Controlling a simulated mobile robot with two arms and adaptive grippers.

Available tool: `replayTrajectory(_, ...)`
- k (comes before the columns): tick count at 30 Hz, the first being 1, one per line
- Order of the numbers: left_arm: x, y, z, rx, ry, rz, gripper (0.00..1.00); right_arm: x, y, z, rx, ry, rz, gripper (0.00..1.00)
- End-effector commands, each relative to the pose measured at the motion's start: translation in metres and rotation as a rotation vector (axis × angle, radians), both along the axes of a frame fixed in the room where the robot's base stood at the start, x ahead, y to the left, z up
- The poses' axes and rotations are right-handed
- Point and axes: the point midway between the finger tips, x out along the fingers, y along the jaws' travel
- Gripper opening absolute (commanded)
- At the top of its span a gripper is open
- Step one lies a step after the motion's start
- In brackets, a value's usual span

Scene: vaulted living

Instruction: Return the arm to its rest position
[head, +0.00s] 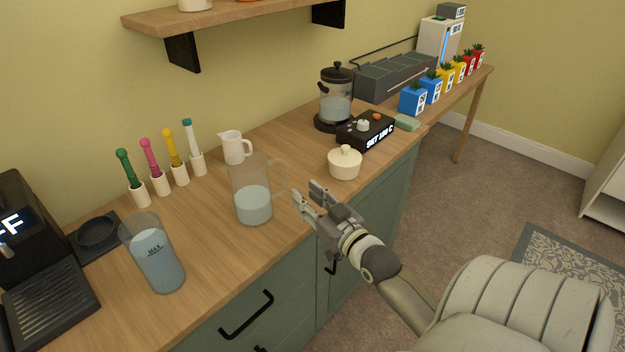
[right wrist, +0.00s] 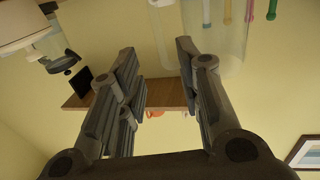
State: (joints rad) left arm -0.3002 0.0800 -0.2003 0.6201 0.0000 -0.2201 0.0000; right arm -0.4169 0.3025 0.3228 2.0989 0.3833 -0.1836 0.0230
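My right gripper (head: 306,194) reaches in over the front edge of the wooden counter, just right of a clear jug (head: 254,205) part filled with water. Its two fingers are spread apart with nothing between them, and the jug's handle is close to the fingertips but not gripped. In the right wrist view the open fingers of the right gripper (right wrist: 160,75) show, with the clear jug (right wrist: 222,35) beyond them at the top. My left gripper is not in view.
On the counter stand a tilted-looking water container (head: 158,262), a small white pitcher (head: 233,148), a cream lidded pot (head: 344,164), a kettle (head: 336,98) on its base and a black control box (head: 366,131). Open floor (head: 470,195) lies right of the cabinets.

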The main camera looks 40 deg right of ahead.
Motion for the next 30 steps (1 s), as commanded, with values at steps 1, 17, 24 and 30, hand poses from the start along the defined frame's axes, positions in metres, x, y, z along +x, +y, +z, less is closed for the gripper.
replayTrajectory(1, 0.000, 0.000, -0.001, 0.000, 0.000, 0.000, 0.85, -0.005, 0.001, -0.001, 0.000, 0.001, 0.000, 0.33)
replayTrajectory(17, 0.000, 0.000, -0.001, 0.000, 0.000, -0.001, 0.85, -0.014, 0.001, 0.001, 0.001, -0.001, 0.000, 0.33)
replayTrajectory(24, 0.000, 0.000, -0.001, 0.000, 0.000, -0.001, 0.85, -0.014, 0.002, 0.000, 0.000, 0.002, 0.001, 0.33)
replayTrajectory(30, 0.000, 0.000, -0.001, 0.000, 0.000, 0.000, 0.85, -0.019, 0.032, -0.032, 0.006, 0.149, 0.039, 0.33)
